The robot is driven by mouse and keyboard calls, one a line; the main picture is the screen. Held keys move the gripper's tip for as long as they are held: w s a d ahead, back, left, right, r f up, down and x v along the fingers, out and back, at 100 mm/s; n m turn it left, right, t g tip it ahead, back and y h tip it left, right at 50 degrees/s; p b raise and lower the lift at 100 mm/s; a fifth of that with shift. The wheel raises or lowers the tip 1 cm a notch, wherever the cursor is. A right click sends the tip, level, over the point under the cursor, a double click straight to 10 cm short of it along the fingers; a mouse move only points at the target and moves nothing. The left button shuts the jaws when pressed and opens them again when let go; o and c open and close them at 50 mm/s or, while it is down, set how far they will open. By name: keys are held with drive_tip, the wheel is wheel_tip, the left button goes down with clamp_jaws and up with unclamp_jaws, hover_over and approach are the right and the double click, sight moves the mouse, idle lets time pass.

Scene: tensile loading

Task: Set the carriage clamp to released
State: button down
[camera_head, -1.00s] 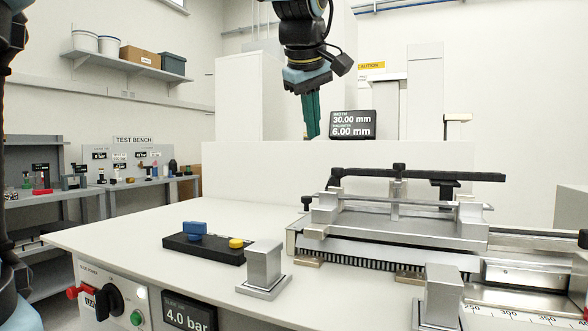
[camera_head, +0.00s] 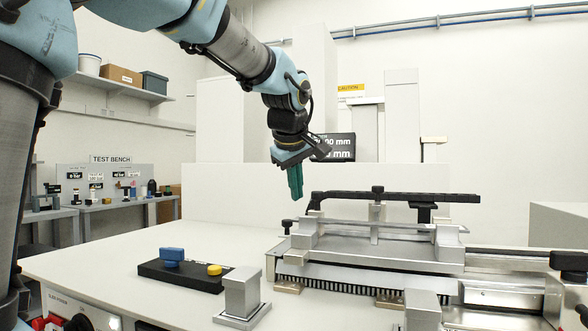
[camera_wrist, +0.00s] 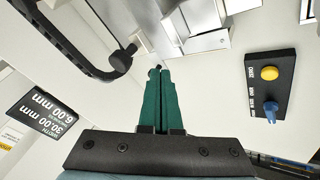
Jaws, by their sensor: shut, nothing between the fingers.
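My gripper (camera_head: 296,198) has green fingers, closed together and empty, pointing down above the back-left corner of the metal fixture (camera_head: 400,253). In the wrist view the fingers (camera_wrist: 158,72) are together, and a small dark knob shows just beyond their tips. A long black bar (camera_head: 400,197) with a knob spans the fixture's top; its rounded end knob (camera_wrist: 121,61) shows in the wrist view. A small black knob (camera_head: 287,224) stands at the fixture's left end, below the fingertips. Which part is the carriage clamp, and its setting, I cannot tell.
A black box (camera_head: 190,279) with a blue knob (camera_head: 172,254) and yellow button (camera_head: 214,269) lies left on the white bench. A metal block (camera_head: 241,293) stands at the front. A display (camera_head: 340,147) is behind my gripper. The bench's back-left area is clear.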

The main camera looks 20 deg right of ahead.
drive_tip(key=shift+w+d+r+p, duration=0.15)
drive_tip(key=shift+w+d, duration=0.15)
drive_tip(key=shift+d, duration=0.6)
drive_tip(key=shift+w+d+f+p, duration=0.15)
drive_tip(key=shift+w+d, duration=0.1)
drive_tip(key=shift+d, duration=0.65)
drive_tip(key=shift+r, duration=0.1)
drive_tip(key=shift+w+d, duration=1.2)
drive_tip(key=shift+w, duration=0.1)
drive_tip(key=shift+r+p, duration=0.1)
drive_tip(key=shift+p, duration=0.2)
